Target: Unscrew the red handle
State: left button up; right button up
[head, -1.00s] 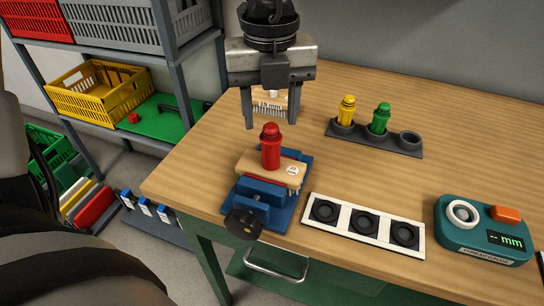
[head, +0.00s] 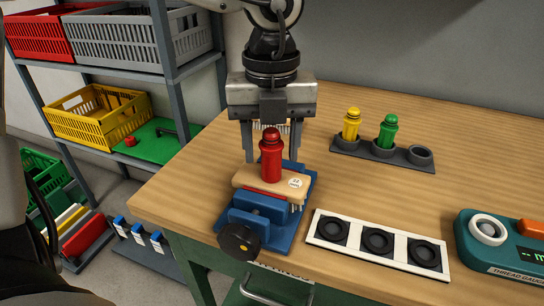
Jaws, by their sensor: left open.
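The red handle (head: 271,156) stands upright on a light wooden block (head: 247,181) with a round white label. The block is held in a blue vise (head: 285,225) with a black knob (head: 239,241) at its front. My left gripper (head: 271,151) is open and points straight down. Its two fingers are seen on either side of the handle's upper part, with gaps between. Whether they are level with the handle in depth or a little behind it, I cannot tell. My right gripper is not in view.
A grey holder (head: 345,145) at the back carries a yellow handle (head: 351,124) and a green handle (head: 387,132), with one empty socket. A white tray (head: 315,236) with black round recesses and a teal thread gauge (head: 500,262) stand right of the vise. Shelves (head: 166,70) with crates stand left.

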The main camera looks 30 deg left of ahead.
pick_arm(q)
jog(key=m+b, duration=0.1)
jog(key=m, duration=0.9)
jog(key=shift+b, duration=0.4)
jog(key=c, duration=0.8)
